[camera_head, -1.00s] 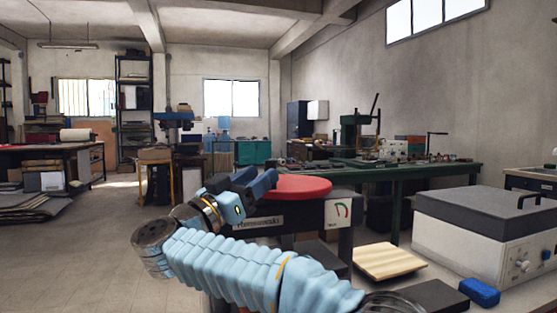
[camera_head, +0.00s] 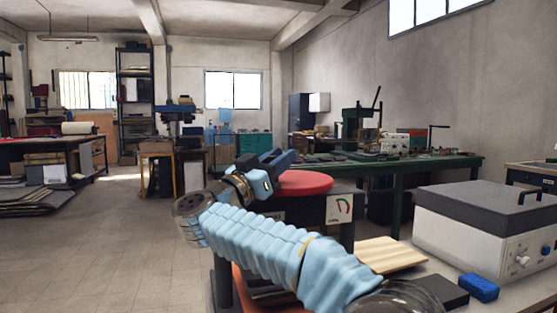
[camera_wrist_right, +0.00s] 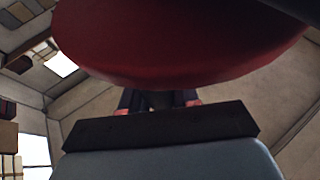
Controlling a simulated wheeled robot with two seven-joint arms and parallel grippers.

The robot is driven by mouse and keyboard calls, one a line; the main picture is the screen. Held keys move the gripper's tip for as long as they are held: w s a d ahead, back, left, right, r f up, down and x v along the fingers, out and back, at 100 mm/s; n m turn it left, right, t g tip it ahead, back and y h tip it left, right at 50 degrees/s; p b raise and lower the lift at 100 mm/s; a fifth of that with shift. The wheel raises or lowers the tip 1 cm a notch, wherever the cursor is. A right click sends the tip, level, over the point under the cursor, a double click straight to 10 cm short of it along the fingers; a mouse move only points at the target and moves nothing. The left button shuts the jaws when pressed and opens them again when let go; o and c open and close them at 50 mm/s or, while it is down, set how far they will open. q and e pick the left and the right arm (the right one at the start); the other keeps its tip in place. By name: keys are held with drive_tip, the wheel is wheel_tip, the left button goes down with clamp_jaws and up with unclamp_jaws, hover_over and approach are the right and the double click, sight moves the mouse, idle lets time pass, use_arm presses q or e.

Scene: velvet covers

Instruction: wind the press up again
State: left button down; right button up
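The press (camera_head: 341,208) stands ahead, with a dark body and a gauge on its front. A round red disc (camera_head: 305,182) lies flat on top, its left part hidden by my right arm. My right gripper (camera_head: 283,158), dark blue, is at the disc's far left side. In the right wrist view the red disc (camera_wrist_right: 170,45) fills the top, close to the gripper. Small red bits show beyond a dark bar there. Whether the fingers touch the disc or are parted is unclear. My left gripper is out of view.
A grey box with a dark lid (camera_head: 480,215) and a blue block (camera_head: 479,287) sit on the bench at right. A wooden board (camera_head: 392,253) lies beside the press. A green table (camera_head: 420,165) stands behind. The floor at left is open.

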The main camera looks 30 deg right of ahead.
clamp_jaws()
